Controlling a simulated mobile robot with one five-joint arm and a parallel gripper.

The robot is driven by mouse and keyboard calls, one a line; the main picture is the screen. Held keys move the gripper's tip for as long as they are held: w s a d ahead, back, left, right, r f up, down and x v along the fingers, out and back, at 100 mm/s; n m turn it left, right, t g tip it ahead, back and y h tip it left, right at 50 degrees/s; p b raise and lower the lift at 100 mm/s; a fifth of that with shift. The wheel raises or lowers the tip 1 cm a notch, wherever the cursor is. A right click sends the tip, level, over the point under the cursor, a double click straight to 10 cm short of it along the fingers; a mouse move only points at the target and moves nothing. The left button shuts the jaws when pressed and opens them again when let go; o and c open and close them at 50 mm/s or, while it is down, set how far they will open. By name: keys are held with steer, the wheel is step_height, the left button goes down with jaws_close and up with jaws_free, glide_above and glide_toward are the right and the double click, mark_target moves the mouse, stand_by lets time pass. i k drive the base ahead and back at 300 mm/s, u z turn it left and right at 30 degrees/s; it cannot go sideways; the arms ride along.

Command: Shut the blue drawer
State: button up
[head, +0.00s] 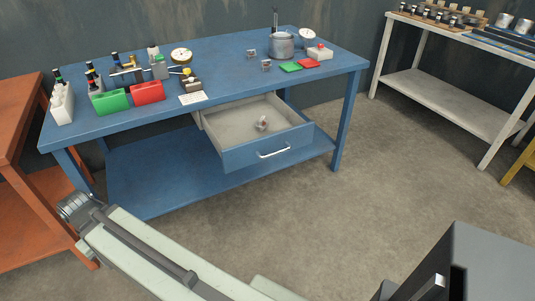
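The blue drawer (240,157) hangs under the blue workbench (225,67) and is pulled well out. Its grey interior is visible and holds one small metallic part (262,123). A silver bar handle (274,153) is on its blue front. My pale green arm crosses the bottom left of the head view, apart from the drawer. No gripper fingers can be seen.
The bench top carries bottles, green and red bins (147,92), a metal pot (281,45) and small parts. A lower blue shelf (165,175) lies beneath the drawer. An orange bench (15,130) stands left, a white one (450,105) right. Floor before the drawer is clear.

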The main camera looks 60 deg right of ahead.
mark_target(232, 128)
steer(key=k, duration=0.35)
steer(key=z, duration=3.75)
steer(key=k, duration=1.6)
steer(key=u, duration=1.3)
steer(key=i, duration=0.95)
steer(key=z, duration=0.05)
